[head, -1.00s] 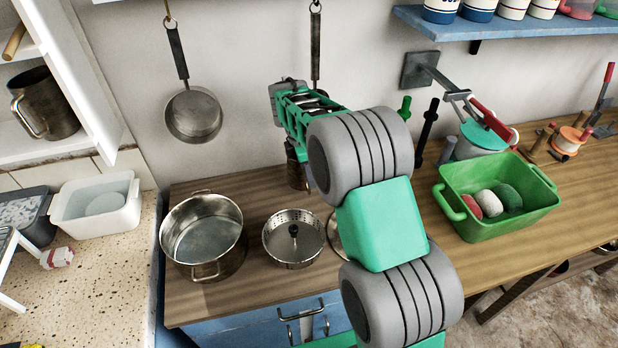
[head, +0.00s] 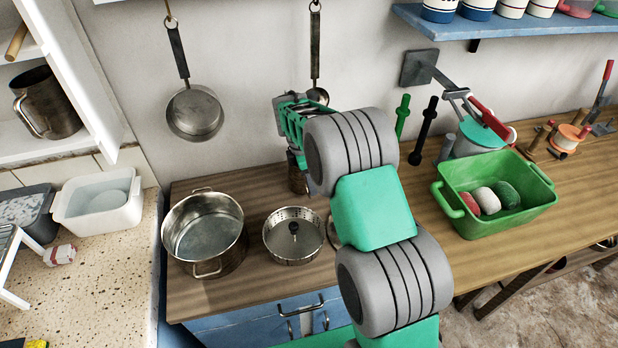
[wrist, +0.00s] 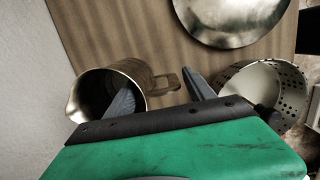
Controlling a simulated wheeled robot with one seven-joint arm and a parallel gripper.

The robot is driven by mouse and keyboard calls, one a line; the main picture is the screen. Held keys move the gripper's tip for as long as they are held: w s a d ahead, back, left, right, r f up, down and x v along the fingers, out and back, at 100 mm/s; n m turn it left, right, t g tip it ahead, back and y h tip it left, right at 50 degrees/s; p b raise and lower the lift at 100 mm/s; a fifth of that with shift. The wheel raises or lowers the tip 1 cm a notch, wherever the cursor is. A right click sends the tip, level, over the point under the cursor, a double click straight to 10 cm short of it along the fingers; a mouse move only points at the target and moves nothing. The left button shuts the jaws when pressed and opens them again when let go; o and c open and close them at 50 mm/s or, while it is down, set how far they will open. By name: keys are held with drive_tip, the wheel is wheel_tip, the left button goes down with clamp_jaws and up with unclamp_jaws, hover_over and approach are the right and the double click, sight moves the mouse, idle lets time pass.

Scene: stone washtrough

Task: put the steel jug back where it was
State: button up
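The steel jug (wrist: 98,94), with a spout and a side handle, stands on the wooden worktop near the wall in the wrist view. In the head view only a small dark part of it (head: 297,180) shows behind my arm. My gripper (wrist: 161,92) is open, its two fingers spread apart with the jug's handle (wrist: 166,82) showing between them. I cannot tell whether the fingers touch the handle. A similar steel jug or mug (head: 48,103) stands on the cabinet shelf at the left.
A large steel pot (head: 203,230) and a perforated strainer (head: 294,236) stand on the worktop; the strainer (wrist: 262,85) is close to my right finger in the wrist view. Pans hang on the wall. A green tub (head: 497,225) stands right.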

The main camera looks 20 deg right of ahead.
drive_tip(key=s+r+m, duration=0.2)
drive_tip(key=r, duration=0.6)
drive_tip(key=s+r+m, duration=0.2)
drive_tip(key=s+r, duration=0.1)
drive_tip(key=r, duration=0.5)
drive_tip(key=s+a+m+t+y, duration=0.1)
drive_tip(key=s+m+t, duration=0.1)
drive_tip(key=s+m, duration=0.5)
drive_tip(key=s+a+m+t, duration=0.1)
drive_tip(key=s+m, duration=0.5)
drive_tip(key=s, duration=0.8)
drive_tip(key=shift+a+f+m+t+y, duration=0.35)
drive_tip(key=shift+f+m+t+y, duration=0.05)
drive_tip(key=shift+f, duration=0.05)
